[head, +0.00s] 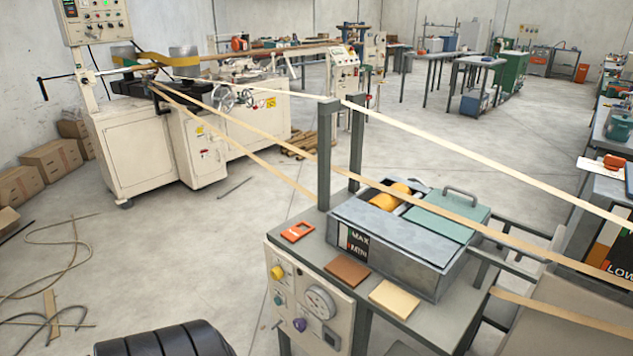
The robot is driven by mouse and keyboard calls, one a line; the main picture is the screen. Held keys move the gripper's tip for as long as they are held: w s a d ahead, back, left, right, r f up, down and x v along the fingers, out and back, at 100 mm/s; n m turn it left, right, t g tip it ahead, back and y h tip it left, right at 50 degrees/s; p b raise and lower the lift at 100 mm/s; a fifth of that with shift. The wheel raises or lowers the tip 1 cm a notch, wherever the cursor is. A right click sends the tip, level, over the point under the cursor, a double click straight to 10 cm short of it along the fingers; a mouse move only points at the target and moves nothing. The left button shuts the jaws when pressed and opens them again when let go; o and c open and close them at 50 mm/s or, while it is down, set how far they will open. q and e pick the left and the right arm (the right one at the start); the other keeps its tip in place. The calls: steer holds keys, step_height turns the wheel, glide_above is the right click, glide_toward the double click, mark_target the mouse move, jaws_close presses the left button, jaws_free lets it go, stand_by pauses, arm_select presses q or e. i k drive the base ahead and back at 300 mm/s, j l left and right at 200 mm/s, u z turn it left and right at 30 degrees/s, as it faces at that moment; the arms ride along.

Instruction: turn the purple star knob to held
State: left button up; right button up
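The purple star knob (299,324) is small and sits low on the cream control panel (293,290), on the front of the grey machine table. Its pointer and any setting marks are too small to read, so I cannot tell its position. Neither of my grippers shows in the head view, and nothing is seen touching the knob.
The panel also bears a yellow knob (277,272) and a round dial (320,302). Above it stands a grey trough (400,248) with a MAX/MIN gauge. Pale strips (460,213) run across above the table. Loose strips (50,265) lie on the floor at left.

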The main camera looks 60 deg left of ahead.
mark_target(299, 324)
steer(key=u, duration=1.8)
